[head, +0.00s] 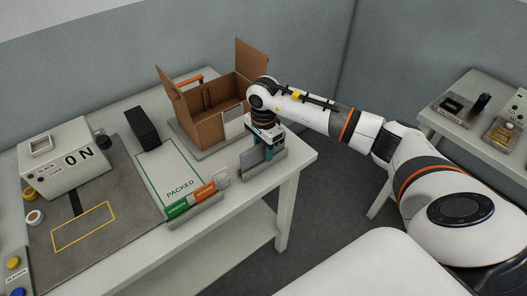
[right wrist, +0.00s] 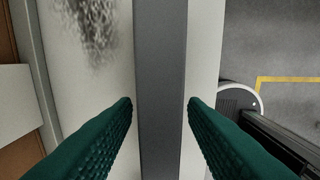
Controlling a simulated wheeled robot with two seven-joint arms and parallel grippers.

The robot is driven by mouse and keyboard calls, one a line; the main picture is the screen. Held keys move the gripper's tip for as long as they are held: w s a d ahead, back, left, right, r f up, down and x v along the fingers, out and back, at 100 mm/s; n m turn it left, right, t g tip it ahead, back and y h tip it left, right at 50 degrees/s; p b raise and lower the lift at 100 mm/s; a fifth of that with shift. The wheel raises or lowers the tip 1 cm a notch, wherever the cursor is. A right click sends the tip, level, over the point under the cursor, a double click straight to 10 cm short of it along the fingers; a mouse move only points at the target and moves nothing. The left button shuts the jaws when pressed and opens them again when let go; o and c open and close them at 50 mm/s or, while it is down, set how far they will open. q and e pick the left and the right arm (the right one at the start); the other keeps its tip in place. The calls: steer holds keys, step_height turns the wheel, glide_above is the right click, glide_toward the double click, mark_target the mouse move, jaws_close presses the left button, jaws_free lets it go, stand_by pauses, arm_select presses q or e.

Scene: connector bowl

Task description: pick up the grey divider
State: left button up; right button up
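The grey divider (head: 250,160) stands upright in a small grey holder (head: 266,165) near the right end of the table. My right gripper (head: 268,153) points down at it. In the right wrist view the divider (right wrist: 161,90) is a long grey strip between the two green fingers (right wrist: 160,103). My left gripper is not in view.
An open cardboard box (head: 205,125) stands just behind the holder. A PACKED mat (head: 170,172) and a green and orange item (head: 192,200) in a tray lie to the left. A white ON box (head: 64,160) is further left. A second table (head: 460,120) stands at the right.

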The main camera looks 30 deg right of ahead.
jaws_close()
steer(key=shift+r, duration=0.1)
